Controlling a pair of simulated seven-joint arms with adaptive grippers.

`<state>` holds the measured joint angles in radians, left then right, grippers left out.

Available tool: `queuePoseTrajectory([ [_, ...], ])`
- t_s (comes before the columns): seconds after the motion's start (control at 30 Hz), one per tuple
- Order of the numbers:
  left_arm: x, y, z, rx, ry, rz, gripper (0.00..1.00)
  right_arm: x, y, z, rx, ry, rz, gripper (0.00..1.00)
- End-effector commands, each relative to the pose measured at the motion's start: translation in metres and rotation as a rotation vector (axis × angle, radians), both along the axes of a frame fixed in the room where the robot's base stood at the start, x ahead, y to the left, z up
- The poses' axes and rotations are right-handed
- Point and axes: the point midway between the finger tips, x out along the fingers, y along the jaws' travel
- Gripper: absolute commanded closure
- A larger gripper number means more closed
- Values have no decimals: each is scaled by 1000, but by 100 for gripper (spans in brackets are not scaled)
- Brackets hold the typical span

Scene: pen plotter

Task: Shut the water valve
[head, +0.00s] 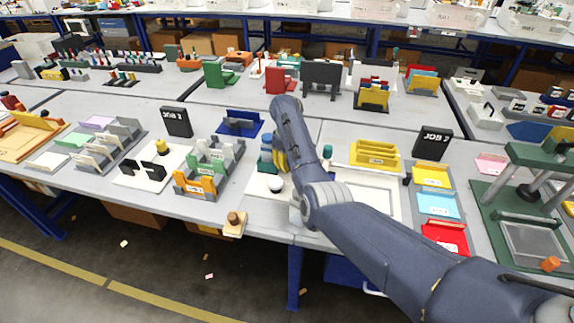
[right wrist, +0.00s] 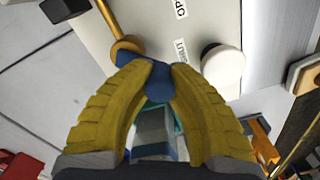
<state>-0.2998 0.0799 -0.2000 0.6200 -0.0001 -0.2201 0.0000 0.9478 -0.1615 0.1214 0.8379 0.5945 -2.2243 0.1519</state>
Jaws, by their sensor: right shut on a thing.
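My right gripper (head: 281,160) reaches down over a pale panel in the middle of the bench in the head view. In the right wrist view its two yellow fingers (right wrist: 158,75) are shut on a blue handle (right wrist: 158,88), which I take to be the valve's. A brass part (right wrist: 127,46) touches or nearly touches the handle's upper left. A label reading "OP…" (right wrist: 181,8) is at the top, and a second label (right wrist: 180,51), apparently "SHUT", is right above the handle. The fingers hide much of the handle. My left gripper is not in view.
A white round knob (right wrist: 223,65) stands just right of the fingers; it also shows in the head view (head: 275,184). A teal object (head: 265,158) is left of the gripper. A yellow tray (head: 375,155) stands to the right, and green and orange holders (head: 210,165) to the left.

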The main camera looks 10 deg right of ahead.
Motion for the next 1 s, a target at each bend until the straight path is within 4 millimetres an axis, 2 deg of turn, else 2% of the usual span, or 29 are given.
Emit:
queuePoseTrajectory([
  [0.27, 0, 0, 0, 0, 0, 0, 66, 0, 1, 0, 2, 0, 1, 100],
  [0.3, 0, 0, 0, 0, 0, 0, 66, 0, 1, 0, 2, 0, 1, 81],
  [0.57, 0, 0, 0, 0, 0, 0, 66, 0, 1, 0, 1, 0, 1, 51],
  [0.87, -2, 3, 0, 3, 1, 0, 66, 0, 1, 2, 1, -1, 1, 50],
  [1.0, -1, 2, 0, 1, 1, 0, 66, 1, 2, 13, 3, -2, 2, 50],
])
